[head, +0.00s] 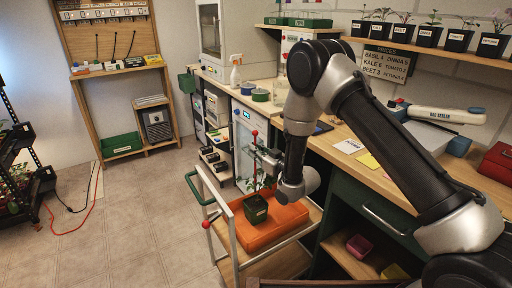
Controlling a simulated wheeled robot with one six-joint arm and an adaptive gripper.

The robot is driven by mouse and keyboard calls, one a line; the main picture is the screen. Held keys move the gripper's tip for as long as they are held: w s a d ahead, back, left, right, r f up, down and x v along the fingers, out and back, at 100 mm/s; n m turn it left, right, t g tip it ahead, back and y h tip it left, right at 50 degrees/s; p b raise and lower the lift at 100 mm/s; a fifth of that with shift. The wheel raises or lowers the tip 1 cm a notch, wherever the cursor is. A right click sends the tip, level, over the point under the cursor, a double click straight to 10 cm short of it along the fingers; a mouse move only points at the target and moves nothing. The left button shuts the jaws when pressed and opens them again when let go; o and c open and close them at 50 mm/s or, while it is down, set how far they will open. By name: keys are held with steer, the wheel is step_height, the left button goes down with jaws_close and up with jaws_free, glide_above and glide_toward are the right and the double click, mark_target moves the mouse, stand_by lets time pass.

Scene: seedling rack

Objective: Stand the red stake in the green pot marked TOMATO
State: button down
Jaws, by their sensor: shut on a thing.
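My gripper (262,153) shows above the cart in the head view, shut on the red stake (255,134). The stake is thin and upright, with a red ball at its top. A dark green pot (255,205) with a leafy seedling stands below it on an orange tray (277,225). The stake is roughly in line with the pot. Leaves and my gripper hide its lower part, so I cannot tell whether its end is in the soil or above it. A pale label shows on the pot, too small to read.
The tray lies on a white-framed cart (235,247) with a green handle and a red knob (206,224). A wooden bench (365,178) stands at the right, close to my arm. A plant rack (18,165) is at the far left. The tiled floor between is mostly clear.

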steer(key=shift+f, duration=5.55)
steer(key=c, duration=1.5)
jaws_free()
steer(key=shift+c, duration=0.2)
steer(key=v, duration=1.2)
steer(key=shift+d, duration=0.1)
